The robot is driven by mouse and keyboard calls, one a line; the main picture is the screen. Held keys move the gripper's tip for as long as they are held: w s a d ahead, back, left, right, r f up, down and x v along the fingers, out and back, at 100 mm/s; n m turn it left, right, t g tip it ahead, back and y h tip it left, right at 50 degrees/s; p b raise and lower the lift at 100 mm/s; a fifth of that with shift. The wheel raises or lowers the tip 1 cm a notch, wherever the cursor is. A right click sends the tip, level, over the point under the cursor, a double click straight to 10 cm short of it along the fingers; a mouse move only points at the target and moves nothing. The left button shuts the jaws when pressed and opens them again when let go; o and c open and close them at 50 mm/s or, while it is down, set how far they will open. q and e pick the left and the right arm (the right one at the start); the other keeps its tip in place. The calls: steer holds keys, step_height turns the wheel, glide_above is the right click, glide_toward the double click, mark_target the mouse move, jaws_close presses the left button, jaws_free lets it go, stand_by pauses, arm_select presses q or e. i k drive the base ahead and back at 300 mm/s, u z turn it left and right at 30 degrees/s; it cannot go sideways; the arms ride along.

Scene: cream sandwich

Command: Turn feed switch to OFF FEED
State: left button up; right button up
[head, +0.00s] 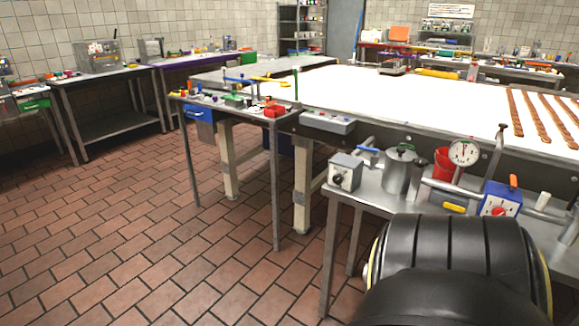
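A grey box with a dark round knob (344,173) stands on the left corner of the near metal side table. It may be the feed switch, but no label can be read and the knob's setting is too small to tell. A blue box with a white face and a red dial (498,201) stands further right on the same table; its markings are also unreadable. Neither of my grippers is in view. A large black rounded part, which seems to be mine, covers the lower right and hides part of the table's front.
The side table (393,205) also holds a metal pot (400,170), a red bucket (444,163) and a round white gauge (463,153). A long white-topped table (400,98) lies behind, with brown strips at right. The tiled floor (130,230) at left is clear.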

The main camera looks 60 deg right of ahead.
mark_target(338, 179)
steer(key=i, duration=1.75)
steer(key=z, duration=3.5)
steer(key=k, duration=0.2)
steer(key=u, duration=0.4)
